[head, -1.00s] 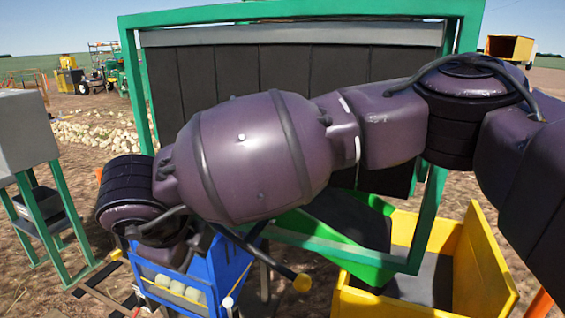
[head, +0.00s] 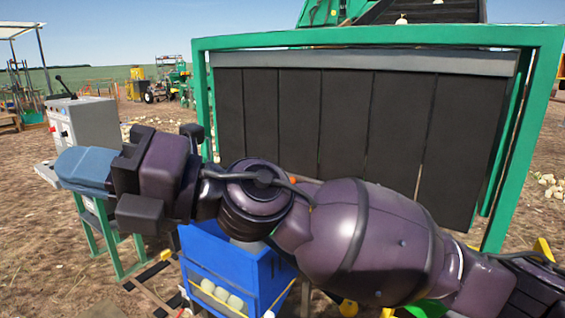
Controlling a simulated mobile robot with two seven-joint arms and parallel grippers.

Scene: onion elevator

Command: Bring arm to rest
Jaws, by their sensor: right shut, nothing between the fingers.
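My right arm reaches across the view from the lower right. Its gripper (head: 80,169) is at the left, with the blue-grey fingers together and nothing held. The fingers point left, in front of the lower part of a grey control box (head: 97,122) with a black lever on top. I cannot tell whether they touch the box. My left gripper is not in view.
A blue bin (head: 215,262) with pale round onions low in its front stands below my arm, partly hidden. A green frame with dark hanging strips (head: 345,125) stands behind. Onions lie on the ground (head: 548,185) at right. Open dirt lies at lower left.

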